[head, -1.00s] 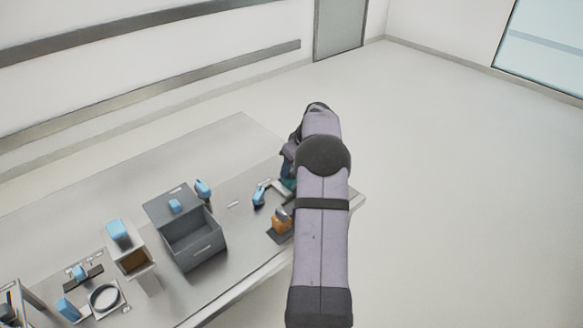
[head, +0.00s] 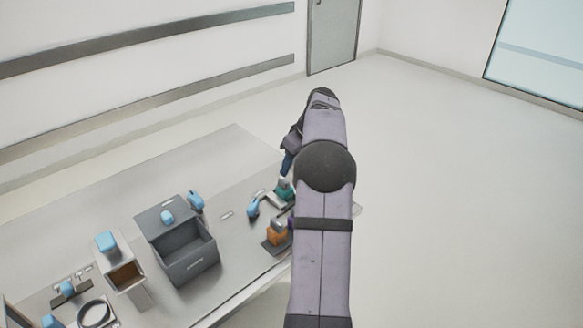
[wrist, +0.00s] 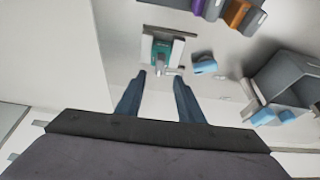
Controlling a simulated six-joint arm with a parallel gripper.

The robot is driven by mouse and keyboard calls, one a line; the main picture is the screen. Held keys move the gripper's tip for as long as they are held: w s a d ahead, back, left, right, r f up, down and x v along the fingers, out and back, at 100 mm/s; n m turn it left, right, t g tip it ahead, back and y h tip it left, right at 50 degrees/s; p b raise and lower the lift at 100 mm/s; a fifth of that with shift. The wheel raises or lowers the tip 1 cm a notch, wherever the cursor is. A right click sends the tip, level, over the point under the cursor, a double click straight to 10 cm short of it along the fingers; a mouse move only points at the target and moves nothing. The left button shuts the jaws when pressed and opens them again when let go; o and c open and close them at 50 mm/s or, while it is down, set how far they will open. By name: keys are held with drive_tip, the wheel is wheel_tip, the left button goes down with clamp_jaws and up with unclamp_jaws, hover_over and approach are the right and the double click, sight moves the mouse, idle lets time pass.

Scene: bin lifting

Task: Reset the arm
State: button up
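My gripper (wrist: 160,76) shows two dark blue fingers spread apart with nothing between them. In the head view its blue fingers (head: 287,163) are partly hidden behind my arm, above the far right part of the table. A teal object (wrist: 161,51) sits on a pale plate just beyond the fingertips in the wrist view. It also shows in the head view (head: 284,187), below the fingers and apart from them.
The grey table (head: 245,235) holds an open grey bin (head: 190,265) with blue parts around it. An orange block (head: 276,234) stands near the front edge. A pale box with a blue top (head: 107,241) stands at left. Open floor lies right.

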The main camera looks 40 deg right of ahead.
drive_tip(key=s+a+f+g, duration=0.1)
drive_tip(key=s+a, duration=0.1)
drive_tip(key=a, duration=1)
drive_tip(key=s+a+f+g, duration=0.1)
drive_tip(key=s+a+f, duration=0.15)
drive_tip(key=a, duration=0.95)
drive_tip(key=s+a+f+g, duration=0.1)
drive_tip(key=s+a+f, duration=0.2)
drive_tip(key=s+a, duration=0.5)
drive_tip(key=s+a+f+g, duration=0.1)
drive_tip(key=s+a+f, duration=0.1)
drive_tip(key=s+a, duration=0.65)
wheel_tip(320, 180, down, 7)
drive_tip(key=s+d+b, duration=0.2)
drive_tip(key=b, duration=0.5)
drive_tip(key=shift+s+d+f, duration=0.15)
drive_tip(key=shift+d+f, duration=0.05)
drive_tip(key=shift+o, duration=0.5)
